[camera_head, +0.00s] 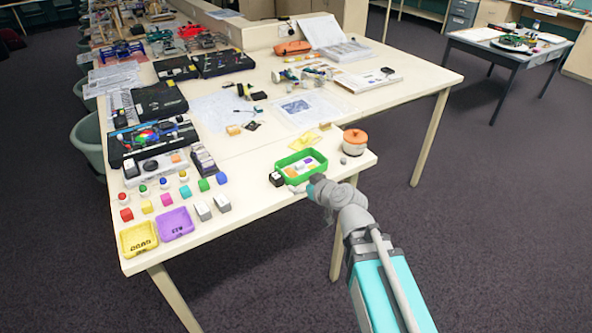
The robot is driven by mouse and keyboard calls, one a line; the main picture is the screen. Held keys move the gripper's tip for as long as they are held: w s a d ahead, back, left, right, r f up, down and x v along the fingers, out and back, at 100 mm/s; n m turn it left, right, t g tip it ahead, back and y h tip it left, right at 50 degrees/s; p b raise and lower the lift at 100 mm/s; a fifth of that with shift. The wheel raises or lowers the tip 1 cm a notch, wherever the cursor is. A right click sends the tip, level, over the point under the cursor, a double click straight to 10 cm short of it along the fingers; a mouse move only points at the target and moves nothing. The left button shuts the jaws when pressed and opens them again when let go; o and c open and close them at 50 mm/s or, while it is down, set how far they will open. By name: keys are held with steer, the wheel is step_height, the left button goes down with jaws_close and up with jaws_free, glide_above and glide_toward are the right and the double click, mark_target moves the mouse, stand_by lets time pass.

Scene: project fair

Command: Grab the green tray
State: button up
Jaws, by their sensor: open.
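The green tray (304,177) sits near the front edge of the white table, right of centre. It is a shallow open tray with small white, yellow and purple pieces inside. My gripper (302,187) is at the tray's near side, at the end of my grey and teal arm, which reaches in from the lower right. The gripper is small in view and its fingers are partly hidden by my own wrist. It is open, and I cannot tell whether it touches the tray's rim.
A small black-and-white block (276,180) stands at the tray's left corner. An orange-lidded round pot (355,142) stands to its right. A yellow tray (138,239) and a purple tray (175,223) lie at the left front, near several coloured blocks. Papers (303,108) lie behind.

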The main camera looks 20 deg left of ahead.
steer(key=b, duration=0.3)
glide_toward(277, 174)
steer(key=x, duration=0.4)
steer(key=shift+w+d, duration=0.2)
steer(key=shift+w, duration=0.1)
steer(key=shift+w+a, duration=0.2)
steer(key=shift+a, duration=0.1)
steer(key=shift+s+b+x, duration=0.15)
steer(key=shift+b+x, duration=0.45)
steer(key=shift+x, duration=0.7)
steer(key=shift+s+b+x, duration=0.15)
steer(key=shift+b+x, duration=0.45)
steer(key=shift+x, duration=0.75)
steer(key=shift+a+f, duration=0.1)
steer(key=shift+a, duration=0.05)
jaws_close()
